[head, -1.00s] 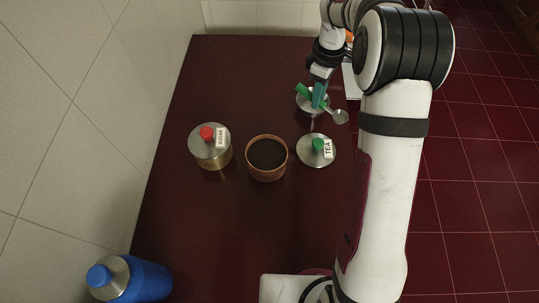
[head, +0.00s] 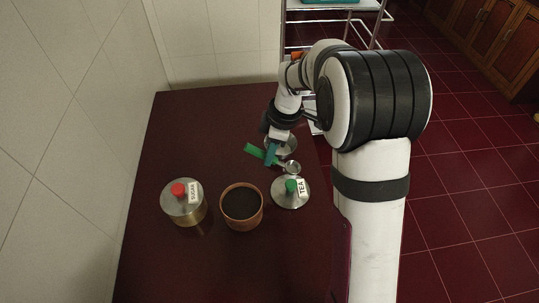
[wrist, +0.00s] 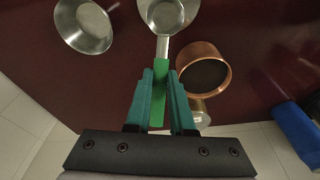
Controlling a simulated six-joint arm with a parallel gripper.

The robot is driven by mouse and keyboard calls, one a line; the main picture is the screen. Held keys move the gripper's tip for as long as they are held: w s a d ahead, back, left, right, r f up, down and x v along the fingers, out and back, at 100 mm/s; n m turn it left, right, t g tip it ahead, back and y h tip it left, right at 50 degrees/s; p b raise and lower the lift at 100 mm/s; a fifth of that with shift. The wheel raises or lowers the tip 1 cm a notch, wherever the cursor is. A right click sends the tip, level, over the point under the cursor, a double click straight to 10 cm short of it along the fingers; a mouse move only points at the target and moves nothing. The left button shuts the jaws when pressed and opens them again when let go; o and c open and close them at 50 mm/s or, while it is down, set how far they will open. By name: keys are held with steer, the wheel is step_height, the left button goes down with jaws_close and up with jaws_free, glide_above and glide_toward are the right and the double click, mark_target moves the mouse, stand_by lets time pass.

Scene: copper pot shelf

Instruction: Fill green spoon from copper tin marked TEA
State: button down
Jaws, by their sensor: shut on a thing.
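My gripper (head: 271,157) is shut on the green handle of the spoon (head: 253,151). The handle (wrist: 160,90) lies between the teal fingers in the wrist view, and its steel bowl (wrist: 167,14) points away from me. In the head view the spoon's bowl (head: 292,168) is just behind the steel lid marked TEA (head: 290,193), which has a green knob. Left of that lid stands an open copper tin (head: 242,206) with dark contents; no label shows on it. The tin is right of the fingers in the wrist view (wrist: 203,68). The spoon is apart from the tin.
A closed tin marked SUGAR (head: 184,203), with a red knob, stands left of the open tin. The dark red table (head: 190,125) is clear behind the tins.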

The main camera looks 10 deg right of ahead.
steer(key=s+a+r+n+g+y, duration=0.2)
steer(key=s+a+r+n+y, duration=0.15)
steer(key=a, duration=0.25)
steer(key=s+a+r+n+g+y, duration=0.2)
steer(key=s+a+n+y, duration=0.1)
steer(key=s+a, duration=0.2)
step_height(320, 180, down, 6)
steer(key=a+t+h, duration=0.2)
steer(key=t+h, duration=0.1)
steer(key=h, duration=0.5)
steer(key=shift+s+a+h, duration=0.2)
steer(key=shift+s+h, duration=0.15)
steer(key=shift+f+n, duration=0.1)
steer(key=shift+n, duration=0.15)
steer(key=shift+y, duration=0.9)
